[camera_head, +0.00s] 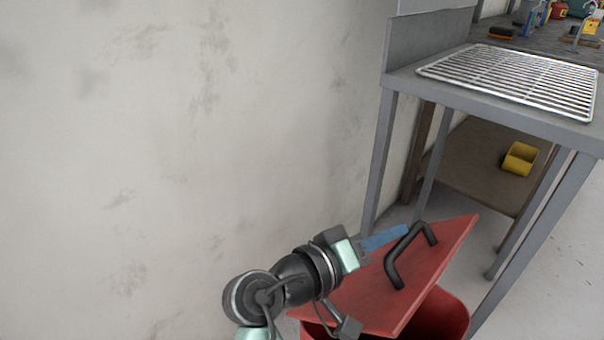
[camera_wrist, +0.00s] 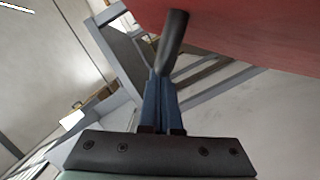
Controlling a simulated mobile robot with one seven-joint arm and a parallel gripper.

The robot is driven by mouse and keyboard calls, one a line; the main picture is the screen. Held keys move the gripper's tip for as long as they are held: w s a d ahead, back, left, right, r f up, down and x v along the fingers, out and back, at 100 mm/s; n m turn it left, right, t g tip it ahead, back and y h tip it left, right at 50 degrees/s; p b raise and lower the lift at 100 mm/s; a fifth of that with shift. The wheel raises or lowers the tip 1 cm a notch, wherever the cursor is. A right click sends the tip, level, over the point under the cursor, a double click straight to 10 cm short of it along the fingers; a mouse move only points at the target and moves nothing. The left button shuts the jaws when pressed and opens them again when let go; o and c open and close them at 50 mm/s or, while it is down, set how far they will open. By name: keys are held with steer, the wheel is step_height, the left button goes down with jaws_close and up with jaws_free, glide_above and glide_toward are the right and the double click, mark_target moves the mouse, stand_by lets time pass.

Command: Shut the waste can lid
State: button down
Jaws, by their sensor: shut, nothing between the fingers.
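The waste can (camera_head: 447,318) is red and stands at the bottom of the head view, partly cut off by the frame edge. Its red lid (camera_head: 362,298) is tilted, raised on the right side, with a gap above the can's rim. A black bar handle (camera_head: 405,258) is on the lid's top. My gripper (camera_head: 404,230) has blue fingers and is beside the handle, above the lid's far edge. In the wrist view, the fingers (camera_wrist: 160,92) are together and empty, with the handle (camera_wrist: 173,40) just past their tips. Whether they touch it I cannot tell. The lid (camera_wrist: 250,32) fills the upper right there.
A grey metal table (camera_head: 400,80) with a wire rack (camera_head: 515,80) stands behind and right of the can, its legs close to the lid. A yellow object (camera_head: 519,158) lies underneath. A bare wall (camera_head: 180,150) is close on the left.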

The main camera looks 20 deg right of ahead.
mark_target(421, 282)
steer(key=s+f+m+b, duration=0.1)
steer(key=s, duration=0.1)
steer(key=s+d+f+m, duration=0.1)
steer(key=s+f, duration=0.1)
steer(key=s+d+f+m+b, duration=0.1)
steer(key=s+f, duration=0.1)
steer(key=shift+s+d+f+t+y+b, duration=0.1)
steer(key=shift+d+f+t+y+b, duration=0.1)
steer(key=shift+t+y+b, duration=0.15)
steer(key=s+d+f+m+t+b, duration=0.1)
steer(key=s+f+m+b, duration=0.3)
steer(key=f+b, duration=0.3)
steer(key=shift+s+d+f+m+y, duration=0.4)
steer(key=shift+s+f, duration=0.2)
steer(key=shift+f, duration=0.6)
steer(key=shift+t, duration=0.25)
